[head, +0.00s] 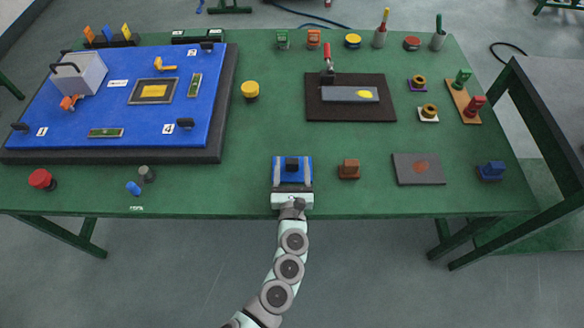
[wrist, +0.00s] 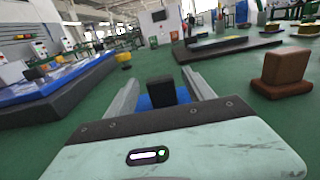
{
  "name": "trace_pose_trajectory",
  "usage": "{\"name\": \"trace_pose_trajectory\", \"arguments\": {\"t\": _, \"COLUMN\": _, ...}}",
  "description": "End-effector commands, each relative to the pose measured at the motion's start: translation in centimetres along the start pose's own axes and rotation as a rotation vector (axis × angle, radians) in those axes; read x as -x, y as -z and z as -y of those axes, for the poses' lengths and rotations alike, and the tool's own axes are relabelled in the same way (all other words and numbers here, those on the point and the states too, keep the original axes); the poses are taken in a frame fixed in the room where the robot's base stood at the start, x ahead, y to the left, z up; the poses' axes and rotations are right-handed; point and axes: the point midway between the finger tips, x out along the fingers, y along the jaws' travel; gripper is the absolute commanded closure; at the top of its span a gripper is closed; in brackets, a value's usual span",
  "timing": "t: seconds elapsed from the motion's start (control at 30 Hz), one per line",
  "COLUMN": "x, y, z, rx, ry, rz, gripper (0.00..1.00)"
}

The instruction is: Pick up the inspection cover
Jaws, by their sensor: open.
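A blue block with a black upright grip, which looks like the inspection cover (head: 292,176), sits near the front edge of the green table. My gripper (head: 292,168) is open over it, with one finger on each side. In the wrist view, the black grip and blue top (wrist: 159,100) show between the two spread fingers of my gripper (wrist: 160,82). The fingers are not closed on it. The cover's near and lower parts are hidden by my gripper body. I cannot tell whether either finger touches it.
A brown block (head: 349,170) stands close to the right, with a grey plate (head: 418,169) beyond it. The large blue panel (head: 105,108) on a black base fills the left. A dark mat (head: 322,112) lies behind. The green table (head: 225,188) is clear just left.

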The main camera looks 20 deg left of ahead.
Motion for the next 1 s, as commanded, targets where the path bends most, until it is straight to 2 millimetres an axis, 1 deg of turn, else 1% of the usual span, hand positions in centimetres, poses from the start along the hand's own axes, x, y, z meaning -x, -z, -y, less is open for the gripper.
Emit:
{"name": "trace_pose_trajectory", "arguments": {"t": 0.1, "x": -1.7, "y": -0.1, "z": 0.0, "rx": 0.004, "ry": -0.003, "rz": 0.004, "gripper": 0.38}}
{"name": "trace_pose_trajectory", "arguments": {"t": 0.3, "x": -4.0, "y": 0.0, "z": 0.0, "rx": 0.003, "ry": -0.002, "rz": 0.002, "gripper": 0.38}}
{"name": "trace_pose_trajectory", "arguments": {"t": 0.4, "x": -4.3, "y": -0.1, "z": 0.0, "rx": 0.003, "ry": 0.0, "rz": 0.001, "gripper": 0.38}}
{"name": "trace_pose_trajectory", "arguments": {"t": 0.57, "x": -4.2, "y": -0.1, "z": 0.0, "rx": 0.002, "ry": 0.0, "rz": 0.0, "gripper": 0.38}}
{"name": "trace_pose_trajectory", "arguments": {"t": 1.0, "x": -4.2, "y": 0.0, "z": 0.0, "rx": 0.001, "ry": -0.001, "rz": 0.0, "gripper": 0.73}}
